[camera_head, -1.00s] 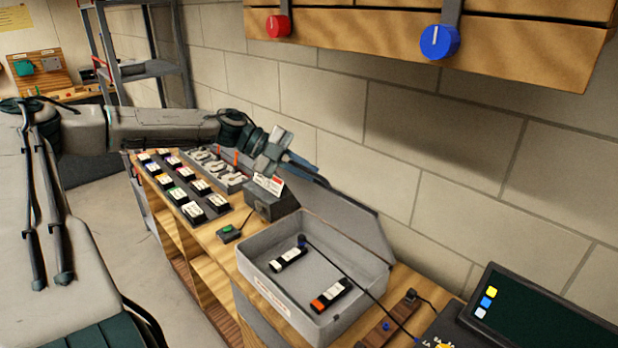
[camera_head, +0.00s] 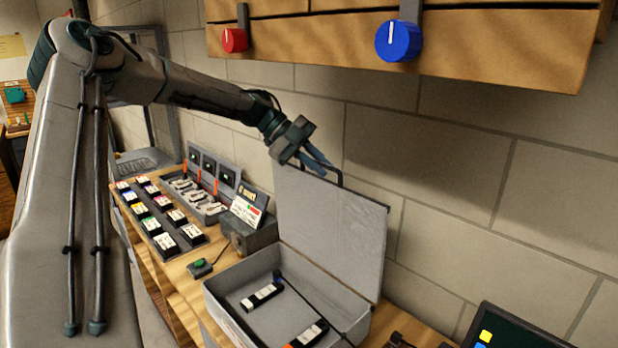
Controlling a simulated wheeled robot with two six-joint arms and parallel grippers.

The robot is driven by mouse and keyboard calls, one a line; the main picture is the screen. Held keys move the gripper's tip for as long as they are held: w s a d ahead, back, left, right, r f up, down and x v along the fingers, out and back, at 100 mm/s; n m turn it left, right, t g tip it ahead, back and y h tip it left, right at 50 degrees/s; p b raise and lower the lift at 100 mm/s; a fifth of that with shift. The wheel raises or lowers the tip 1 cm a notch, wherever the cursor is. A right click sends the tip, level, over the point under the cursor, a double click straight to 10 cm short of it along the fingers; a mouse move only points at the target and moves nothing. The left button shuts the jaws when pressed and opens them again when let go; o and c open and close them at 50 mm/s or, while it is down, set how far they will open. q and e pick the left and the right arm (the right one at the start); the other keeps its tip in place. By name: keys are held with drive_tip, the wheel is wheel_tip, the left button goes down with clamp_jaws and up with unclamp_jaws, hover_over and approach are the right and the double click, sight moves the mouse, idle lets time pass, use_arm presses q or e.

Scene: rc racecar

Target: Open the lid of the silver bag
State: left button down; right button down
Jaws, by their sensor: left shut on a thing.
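The silver bag (camera_head: 226,312) is a grey case on the wooden bench, open at the top. Its lid (camera_head: 330,225) stands up, roughly upright, on the wall side, with a dark handle (camera_head: 340,179) at its top edge. My left gripper (camera_head: 318,166) is at the lid's top edge, shut on the handle; its fingertips partly hide the grip. Inside the case lie two black items with white labels, one in the middle (camera_head: 262,296) and one with an orange end (camera_head: 308,336). My right gripper is out of view.
Labelled black blocks (camera_head: 165,243) and a grey box (camera_head: 250,236) stand on the bench left of the case. A green button (camera_head: 199,264) is in front. A dark screen (camera_head: 510,332) is at lower right. A shelf with red (camera_head: 234,40) and blue (camera_head: 399,40) knobs hangs above.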

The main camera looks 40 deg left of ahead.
use_arm(q)
drive_tip(key=shift+w+d+b, duration=0.1)
drive_tip(key=shift+w+b, duration=0.3)
drive_tip(key=shift+w, duration=1.15)
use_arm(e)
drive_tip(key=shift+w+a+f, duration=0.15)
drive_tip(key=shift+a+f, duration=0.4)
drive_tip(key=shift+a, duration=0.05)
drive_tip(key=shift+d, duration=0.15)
